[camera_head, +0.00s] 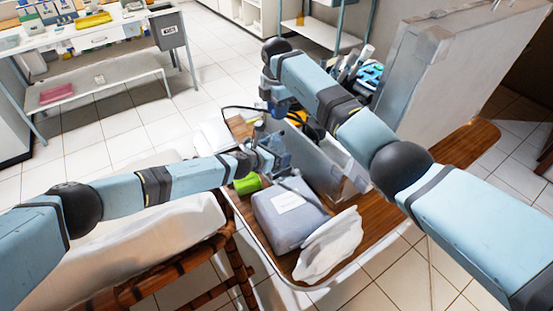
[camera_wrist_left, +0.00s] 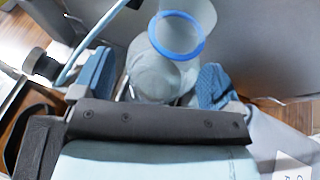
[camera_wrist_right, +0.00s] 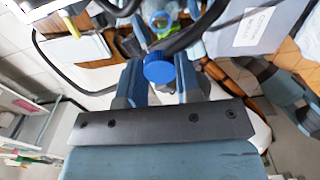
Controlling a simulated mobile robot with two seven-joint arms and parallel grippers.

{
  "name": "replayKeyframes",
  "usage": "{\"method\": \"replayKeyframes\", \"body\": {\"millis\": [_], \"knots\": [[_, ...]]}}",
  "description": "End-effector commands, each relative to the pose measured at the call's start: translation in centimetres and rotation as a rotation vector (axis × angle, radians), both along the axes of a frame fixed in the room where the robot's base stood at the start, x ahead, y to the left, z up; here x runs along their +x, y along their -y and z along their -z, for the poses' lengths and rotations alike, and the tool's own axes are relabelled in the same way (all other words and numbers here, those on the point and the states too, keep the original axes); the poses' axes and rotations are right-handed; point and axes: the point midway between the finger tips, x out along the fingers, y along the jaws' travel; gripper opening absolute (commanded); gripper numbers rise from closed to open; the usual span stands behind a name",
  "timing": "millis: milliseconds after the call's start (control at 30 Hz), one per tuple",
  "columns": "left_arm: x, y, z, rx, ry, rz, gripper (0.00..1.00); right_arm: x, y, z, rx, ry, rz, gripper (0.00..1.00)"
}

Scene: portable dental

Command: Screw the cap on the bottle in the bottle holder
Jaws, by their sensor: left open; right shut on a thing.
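A clear bottle (camera_wrist_left: 160,80) with an open mouth and a blue rim (camera_wrist_left: 177,35) stands in the left wrist view, beside a grey panel. My left gripper (camera_wrist_left: 155,75) is open, with one blue finger on each side of the bottle and visible gaps. In the head view the left gripper (camera_head: 280,160) is low by the grey panel. My right gripper (camera_head: 268,108) is above it. In the right wrist view a blue cap (camera_wrist_right: 159,68) is held between the fingers of the right gripper (camera_wrist_right: 160,85). The blue rim (camera_wrist_right: 160,20) shows beyond the cap, apart from it. I cannot distinguish the bottle holder.
A wooden-topped table (camera_head: 270,255) carries a grey box (camera_head: 288,212) with a white label, a crumpled white bag (camera_head: 330,245) and a green item (camera_head: 247,184). A tall grey case (camera_head: 435,75) stands at right. A dark cable (camera_wrist_right: 60,85) passes near my right gripper.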

Motion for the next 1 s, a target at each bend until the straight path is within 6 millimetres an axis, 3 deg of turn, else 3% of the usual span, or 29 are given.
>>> {"method": "replayKeyframes", "body": {"millis": [367,700,833,1000], "knots": [[0.3,0.3,0.2,0.001,-0.001,0.0,0.91,0.0,0.0,0.0,0.0,0.0,0.0,0.1],[0.3,0.3,0.2,0.001,-0.001,0.0,0.19,0.0,0.0,0.0,0.0,0.0,0.0,0.1],[0.3,0.3,0.2,0.0,0.0,0.0,0.19,0.0,0.0,0.8,-0.001,-0.001,0.0,0.1],[0.3,0.3,0.2,0.0,0.0,0.0,0.19,0.0,0.0,3.4,-0.001,-0.003,0.0,0.1]]}}
